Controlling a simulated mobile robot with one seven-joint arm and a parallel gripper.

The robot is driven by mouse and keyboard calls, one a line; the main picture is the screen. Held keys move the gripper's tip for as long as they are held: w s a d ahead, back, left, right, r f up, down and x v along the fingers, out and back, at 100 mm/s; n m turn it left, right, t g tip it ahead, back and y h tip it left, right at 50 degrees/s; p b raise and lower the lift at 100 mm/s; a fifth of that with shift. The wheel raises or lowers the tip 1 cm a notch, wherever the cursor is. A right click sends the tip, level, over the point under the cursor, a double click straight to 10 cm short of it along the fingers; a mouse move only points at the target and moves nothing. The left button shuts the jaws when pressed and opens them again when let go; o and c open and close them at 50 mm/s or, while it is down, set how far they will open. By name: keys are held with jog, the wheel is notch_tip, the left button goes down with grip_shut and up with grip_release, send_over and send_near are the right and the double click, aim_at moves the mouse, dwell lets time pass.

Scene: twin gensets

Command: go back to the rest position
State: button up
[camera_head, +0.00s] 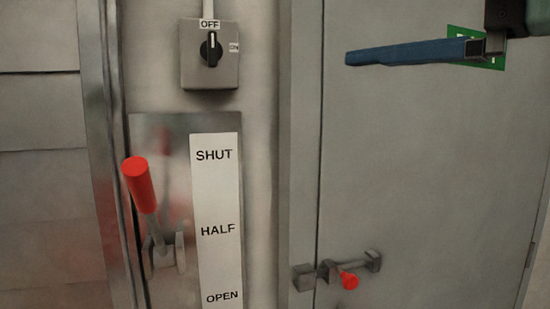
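My gripper (490,44) shows only in part at the top right corner, in front of the grey door. A long blue bar (405,52) reaches left from its grey fingertips, roughly level. The bar's right end meets the fingertips, but I cannot tell whether they are closed on it. The rest of my arm is mostly out of the frame.
A lever with a red grip (139,184) leans up and left beside a SHUT/HALF/OPEN label (216,220), grip near SHUT level. Above, a rotary switch (210,54) points up to OFF. The grey door (420,170) has a red-knobbed latch (348,281) and a green sign (490,62), partly hidden.

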jog(key=w+a+f+m+t+h, duration=0.3)
jog(key=w+a+f+m+t, duration=0.25)
jog(key=m, duration=0.55)
jog(key=s+a+f+m+t+h, duration=0.2)
jog(key=s+m+t+h, duration=0.6)
jog(key=m, duration=0.6)
jog(key=shift+s+a+m+h, duration=0.35)
jog(key=shift+s+a, duration=0.3)
jog(key=shift+s, duration=0.55)
